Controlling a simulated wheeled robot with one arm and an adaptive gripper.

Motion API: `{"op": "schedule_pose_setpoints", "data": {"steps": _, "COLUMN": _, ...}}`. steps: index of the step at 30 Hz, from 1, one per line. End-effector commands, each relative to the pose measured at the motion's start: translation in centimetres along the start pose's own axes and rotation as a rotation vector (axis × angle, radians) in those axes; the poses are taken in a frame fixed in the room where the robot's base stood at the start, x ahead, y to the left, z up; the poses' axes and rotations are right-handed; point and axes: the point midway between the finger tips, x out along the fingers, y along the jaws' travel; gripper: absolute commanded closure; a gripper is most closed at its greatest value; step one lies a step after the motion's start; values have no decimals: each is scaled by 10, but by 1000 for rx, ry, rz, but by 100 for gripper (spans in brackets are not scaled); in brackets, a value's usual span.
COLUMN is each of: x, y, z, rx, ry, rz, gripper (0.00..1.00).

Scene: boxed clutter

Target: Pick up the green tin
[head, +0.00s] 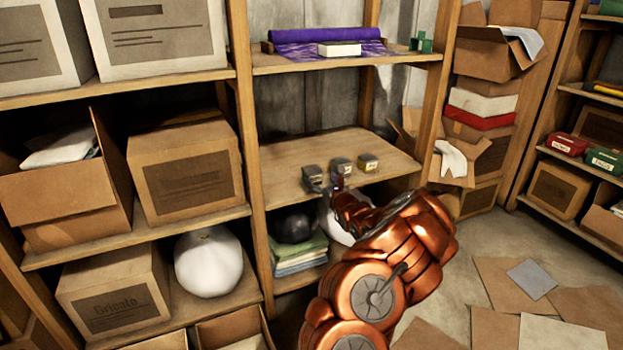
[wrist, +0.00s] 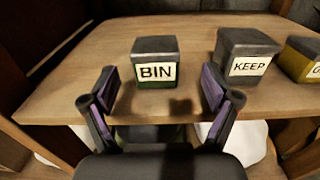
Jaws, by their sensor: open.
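Three small tins with grey lids stand in a row on the middle shelf. The left one, labelled BIN (wrist: 155,62), shows green along its base below the label; it also shows in the head view (head: 312,174). The middle one is a dark tin labelled KEEP (wrist: 246,56), also in the head view (head: 340,165). The right one is a yellow tin (wrist: 300,58), cut off by the wrist view's edge; the head view shows it whole (head: 368,163). My gripper (wrist: 160,88) is open and empty, with the BIN tin ahead between its fingers, apart from them.
The wooden shelf board (head: 283,190) is bare around the tins. A post (head: 432,95) stands at its right. An upper shelf holds a purple cloth (head: 310,42) and a small green object (head: 421,45). Below are a dark ball (head: 291,226) and folded green cloth (head: 298,255).

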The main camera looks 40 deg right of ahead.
Motion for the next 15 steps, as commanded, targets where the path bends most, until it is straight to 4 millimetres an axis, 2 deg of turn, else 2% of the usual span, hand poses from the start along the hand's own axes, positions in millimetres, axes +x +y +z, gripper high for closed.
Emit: {"op": "schedule_pose_setpoints", "data": {"steps": 15, "x": 36, "y": 1, "z": 0, "rx": -5, "ry": -2, "rz": 1, "gripper": 12}}
